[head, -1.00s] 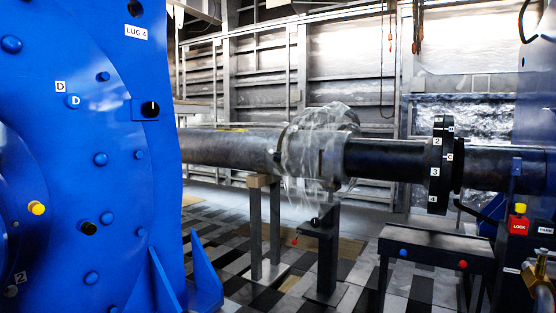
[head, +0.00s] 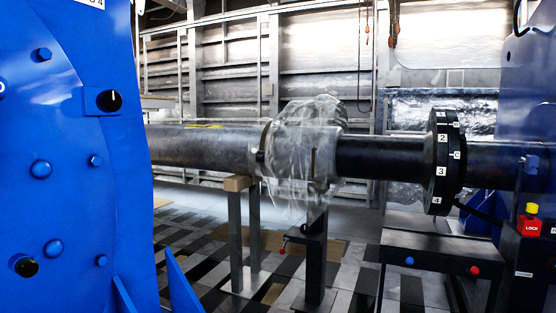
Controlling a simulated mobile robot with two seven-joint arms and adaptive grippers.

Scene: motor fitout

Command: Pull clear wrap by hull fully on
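The clear wrap (head: 305,143) is crumpled plastic around the long horizontal shaft, near the middle of the head view. It bunches above the shaft and hangs below it in loose folds. Bare grey shaft (head: 200,148) shows to its left and a darker shaft section (head: 380,158) to its right. Whether the wrap covers everything under it cannot be told. The hull may be the ribbed metal wall (head: 225,75) behind the shaft. Neither of my grippers is in view.
A large blue motor housing (head: 70,190) fills the left side. A black numbered flange (head: 441,163) sits on the shaft at right. A wood-topped stand (head: 237,184) and a dark stand (head: 316,260) rise below the shaft. A dark bench (head: 436,250) and red LOCK box (head: 530,226) are at right.

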